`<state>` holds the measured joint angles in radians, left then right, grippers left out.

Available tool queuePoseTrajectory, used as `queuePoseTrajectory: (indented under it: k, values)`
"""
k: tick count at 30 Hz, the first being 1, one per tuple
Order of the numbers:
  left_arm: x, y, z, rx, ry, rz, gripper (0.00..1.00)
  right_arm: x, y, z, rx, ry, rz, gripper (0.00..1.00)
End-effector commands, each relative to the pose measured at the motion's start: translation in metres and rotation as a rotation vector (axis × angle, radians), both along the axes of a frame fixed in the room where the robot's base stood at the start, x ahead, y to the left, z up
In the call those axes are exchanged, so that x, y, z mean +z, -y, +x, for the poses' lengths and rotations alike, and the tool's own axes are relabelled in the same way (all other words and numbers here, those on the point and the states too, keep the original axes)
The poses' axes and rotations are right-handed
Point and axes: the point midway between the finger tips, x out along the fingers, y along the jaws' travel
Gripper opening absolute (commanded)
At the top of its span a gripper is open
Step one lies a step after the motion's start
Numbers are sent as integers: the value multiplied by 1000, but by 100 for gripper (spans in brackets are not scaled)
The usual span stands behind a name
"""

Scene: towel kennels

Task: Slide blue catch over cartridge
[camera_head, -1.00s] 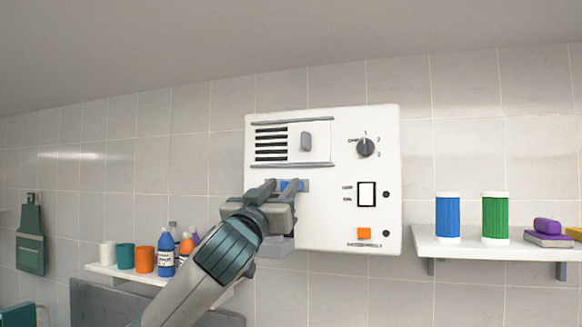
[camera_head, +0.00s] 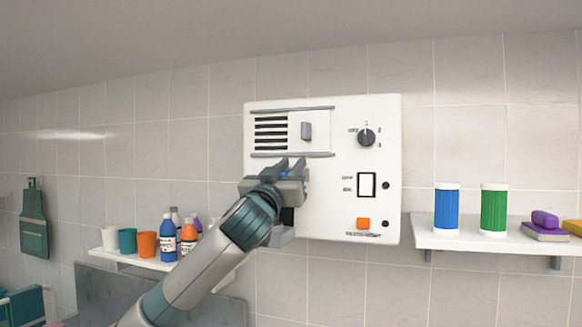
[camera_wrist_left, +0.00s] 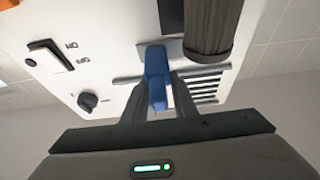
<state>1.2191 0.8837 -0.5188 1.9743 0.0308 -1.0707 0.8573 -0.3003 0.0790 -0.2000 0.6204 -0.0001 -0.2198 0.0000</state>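A white wall panel (camera_head: 345,120) carries the blue catch, which is mostly hidden by the fingers in the head view. In the left wrist view the blue catch (camera_wrist_left: 156,66) stands between the two fingertips. My left gripper (camera_head: 290,166) is at the panel, below the vent slots; its fingers in the wrist view (camera_wrist_left: 160,88) appear shut on the catch's knob. A dark ribbed cylinder (camera_wrist_left: 211,28), perhaps the cartridge, stands beside a dark opening (camera_wrist_left: 171,16) below the catch on the panel. In the head view my gripper hides most of this area. My right gripper is not in view.
The panel has a dial (camera_head: 366,138), a rocker switch (camera_head: 367,185) and an orange button (camera_head: 363,223). A right shelf (camera_head: 470,243) holds a blue cylinder (camera_head: 447,212) and a green cylinder (camera_head: 494,210). Cups and bottles stand on a left shelf (camera_head: 150,264).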

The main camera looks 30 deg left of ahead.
Motion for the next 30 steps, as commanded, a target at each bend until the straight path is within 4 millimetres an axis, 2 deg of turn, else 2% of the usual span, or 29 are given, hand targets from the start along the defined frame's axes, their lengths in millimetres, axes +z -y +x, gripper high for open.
queuePoseTrajectory:
  k: [5, 8, 15, 18, 27, 28, 29, 30]
  values:
    - [0, -1, 0, 0, 0, 0, 0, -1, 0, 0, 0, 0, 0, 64]
    - [-2, -9, -2, 1, -1, -1, 0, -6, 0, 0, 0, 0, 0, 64]
    - [-3, -50, -11, 4, -1, -2, 0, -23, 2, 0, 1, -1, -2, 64]
    - [-1, -61, -14, 2, 0, -1, 0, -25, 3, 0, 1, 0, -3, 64]
    - [1, -65, -16, 2, 1, -1, 0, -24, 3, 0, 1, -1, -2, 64]
    - [1, -65, -16, 2, 1, -1, 27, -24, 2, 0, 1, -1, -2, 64]
    - [1, -65, -16, 2, 1, -1, 33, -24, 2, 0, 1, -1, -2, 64]
    - [1, -65, -16, 2, 1, -1, 33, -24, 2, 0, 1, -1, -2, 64]
